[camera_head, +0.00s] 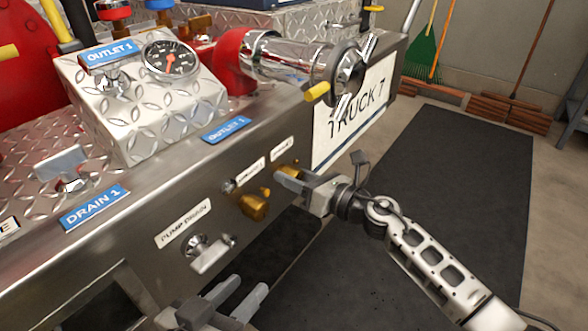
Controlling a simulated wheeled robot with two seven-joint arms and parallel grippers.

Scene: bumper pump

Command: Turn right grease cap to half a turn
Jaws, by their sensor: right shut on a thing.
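The right grease cap (290,168) is a brass cap on the front of the metal bumper. My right gripper (284,178) is shut on it, and the jaws hide much of the cap. How far the cap is turned cannot be told. A second brass cap (255,206) sits to the left and lower, with nothing touching it. My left gripper (238,297) is low in the picture, open and empty, below the pump drain handle.
The pump drain handle (212,255) sticks out of the bumper near my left gripper. Above are a chrome outlet pipe (290,58) with a yellow-tipped lever, a gauge (170,60) and a TRUCK 7 sign (352,112). The dark floor mat (460,170) at the right is clear.

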